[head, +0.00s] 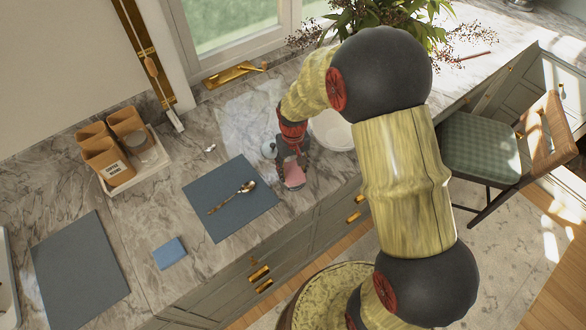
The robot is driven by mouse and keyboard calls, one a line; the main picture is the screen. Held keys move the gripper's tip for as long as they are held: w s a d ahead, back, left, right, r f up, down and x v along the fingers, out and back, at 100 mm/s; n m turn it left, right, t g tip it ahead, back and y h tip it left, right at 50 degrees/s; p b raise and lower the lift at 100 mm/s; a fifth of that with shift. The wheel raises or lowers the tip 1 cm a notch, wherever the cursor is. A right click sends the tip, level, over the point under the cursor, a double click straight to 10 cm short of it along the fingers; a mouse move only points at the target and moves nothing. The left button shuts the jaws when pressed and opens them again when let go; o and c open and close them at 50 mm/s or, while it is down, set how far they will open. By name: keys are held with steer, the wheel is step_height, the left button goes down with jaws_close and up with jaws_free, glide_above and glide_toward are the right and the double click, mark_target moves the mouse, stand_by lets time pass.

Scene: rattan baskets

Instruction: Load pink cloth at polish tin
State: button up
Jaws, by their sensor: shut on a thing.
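The pink cloth (294,176) shows below my gripper (292,164), near the counter's front edge. My gripper points down and is shut on the pink cloth; the fingers partly cover it. I cannot tell whether the cloth touches the counter. A small round grey thing (268,149), perhaps the polish tin, is just left of my gripper, partly hidden behind it. I cannot make out its label or whether it is open.
A blue-grey mat (231,214) with a spoon (232,198) lies left of my gripper. A blue cloth (169,253) and a larger grey mat (79,272) lie farther left. A white bowl (334,131) stands right. A white tray (157,177) holds canisters.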

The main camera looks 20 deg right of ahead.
mark_target(293, 172)
steer(key=shift+f, duration=0.3)
stand_by(0.7)
steer(key=shift+r+p, duration=2.25)
steer(key=shift+r, duration=1.3)
steer(key=shift+s+f, duration=0.1)
